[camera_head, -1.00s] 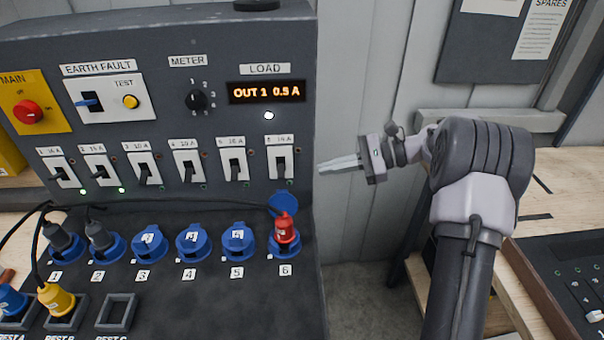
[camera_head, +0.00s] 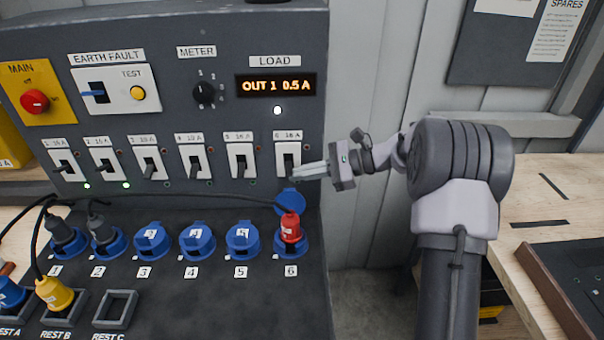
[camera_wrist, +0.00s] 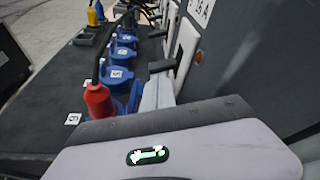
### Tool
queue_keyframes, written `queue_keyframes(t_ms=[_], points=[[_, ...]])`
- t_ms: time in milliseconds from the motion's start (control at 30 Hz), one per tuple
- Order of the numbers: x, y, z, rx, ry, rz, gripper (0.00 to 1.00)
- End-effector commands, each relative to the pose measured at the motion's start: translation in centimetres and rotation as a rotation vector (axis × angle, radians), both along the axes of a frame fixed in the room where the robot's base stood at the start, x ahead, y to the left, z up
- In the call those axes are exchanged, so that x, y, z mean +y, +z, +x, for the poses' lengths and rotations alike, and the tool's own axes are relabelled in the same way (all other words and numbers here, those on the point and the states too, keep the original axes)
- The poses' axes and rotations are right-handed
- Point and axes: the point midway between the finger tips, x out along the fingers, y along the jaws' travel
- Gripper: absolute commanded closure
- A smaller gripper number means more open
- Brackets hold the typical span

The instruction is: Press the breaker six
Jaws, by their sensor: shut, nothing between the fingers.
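Breaker six (camera_head: 288,157) is the rightmost white switch plate in the row, with a dark lever, above socket 6. My gripper (camera_head: 296,173) is shut and empty, its fingertips pointing left at the lower part of breaker six. The tips overlap the lower edge of its plate in the head view; I cannot tell whether they touch it. In the wrist view the pale fingers (camera_wrist: 158,95) lie just below a dark lever (camera_wrist: 161,66) on a white plate, which appears to be breaker six.
A red plug (camera_head: 290,228) stands in socket 6 below, its blue lid (camera_head: 289,199) raised close under the fingers. Breaker five (camera_head: 241,159) is just left. Green lights show under breakers one and two. The load display (camera_head: 275,86) reads OUT 1 0.5 A.

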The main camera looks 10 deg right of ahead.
Motion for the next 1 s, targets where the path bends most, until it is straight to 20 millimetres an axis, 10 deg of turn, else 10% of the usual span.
queue_keyframes(t_ms=[1000], points=[[0.1, 1.5, -0.7, 0.452, -0.001, 0.089, 1.00]])
